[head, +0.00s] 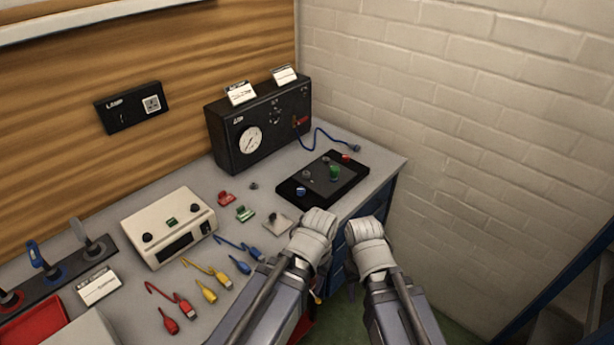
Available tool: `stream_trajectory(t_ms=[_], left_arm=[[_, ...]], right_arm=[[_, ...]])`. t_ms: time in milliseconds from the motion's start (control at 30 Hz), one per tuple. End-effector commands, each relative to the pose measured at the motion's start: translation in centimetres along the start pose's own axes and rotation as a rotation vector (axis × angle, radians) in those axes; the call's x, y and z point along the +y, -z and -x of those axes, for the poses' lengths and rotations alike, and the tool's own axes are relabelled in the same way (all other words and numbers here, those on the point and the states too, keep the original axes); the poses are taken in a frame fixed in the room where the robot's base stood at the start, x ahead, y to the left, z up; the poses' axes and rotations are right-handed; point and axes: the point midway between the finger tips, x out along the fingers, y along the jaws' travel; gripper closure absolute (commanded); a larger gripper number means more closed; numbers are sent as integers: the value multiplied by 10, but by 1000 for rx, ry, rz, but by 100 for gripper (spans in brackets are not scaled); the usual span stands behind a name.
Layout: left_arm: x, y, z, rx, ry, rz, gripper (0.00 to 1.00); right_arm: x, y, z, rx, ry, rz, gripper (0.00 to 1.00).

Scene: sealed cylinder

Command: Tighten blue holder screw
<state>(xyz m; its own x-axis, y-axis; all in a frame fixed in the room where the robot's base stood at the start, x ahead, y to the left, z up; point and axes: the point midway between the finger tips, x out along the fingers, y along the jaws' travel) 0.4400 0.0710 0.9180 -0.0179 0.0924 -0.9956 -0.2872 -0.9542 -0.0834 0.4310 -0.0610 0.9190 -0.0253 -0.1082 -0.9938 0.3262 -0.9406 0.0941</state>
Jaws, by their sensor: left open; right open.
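A small blue knob (300,192) stands at the near left corner of a black plate (352,185) at the right end of the bench; I cannot tell for sure that it is the holder screw. A green cylinder (335,173) stands upright near the middle of that plate, and a small red part (346,157) is at its far edge. My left gripper (318,222) is open at the bench's front edge, below and apart from the plate. My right gripper (368,232) is open beside it, to the right. Their fingertips are hard to make out.
A black gauge box (262,122) stands behind the plate, with a blue cable (328,133) beside it. A cream meter box (168,228), colored leads (208,270) and small red and green connectors (245,214) lie left. A tool rack (62,272) is far left. A brick wall (480,120) bounds the right.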

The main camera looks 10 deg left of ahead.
Motion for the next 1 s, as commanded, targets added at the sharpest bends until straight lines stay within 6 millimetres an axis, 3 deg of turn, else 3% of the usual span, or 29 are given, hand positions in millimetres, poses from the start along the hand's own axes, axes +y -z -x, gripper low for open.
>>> stream_trajectory(t_ms=[467,767,867,1000], left_arm=[[-46,9,54,36,-35,116,53],[-89,21,98,69,-62,242,53],[-110,37,115,79,-75,334,53],[-135,88,123,70,-92,565,53]], right_arm=[[6,-4,58,0,0,0,50],[10,-6,104,0,0,1,50],[12,-7,122,0,0,1,50],[12,-8,130,0,0,1,50]])
